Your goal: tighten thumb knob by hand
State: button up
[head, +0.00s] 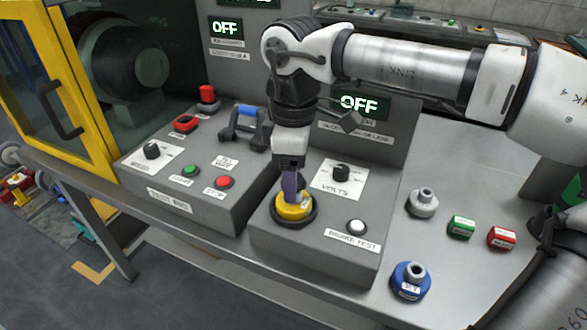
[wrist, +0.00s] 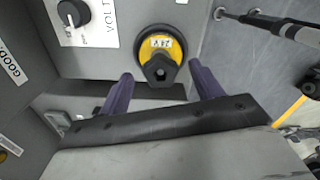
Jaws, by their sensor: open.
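The thumb knob is a black lobed knob (wrist: 160,70) on a round yellow labelled disc (wrist: 174,49) with a dark ring around it. In the head view the yellow disc (head: 294,211) sits at the left front of the right control box, and my gripper (head: 292,192) hides most of the knob. My gripper points down over it. In the wrist view my purple fingers (wrist: 160,72) are open, one on each side of the knob, with visible gaps. I cannot tell the exact height of the fingertips against the knob.
The VOLTS dial (head: 341,172) and a white BRAKE TEST button (head: 357,227) are close by on the same box. A blue round part (head: 410,282), a grey round part (head: 422,203), a green block (head: 461,228) and a red block (head: 502,238) stand on the bench to the right.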

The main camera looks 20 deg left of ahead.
notch_tip(320, 180, up, 14)
jog(key=shift+p, duration=0.4)
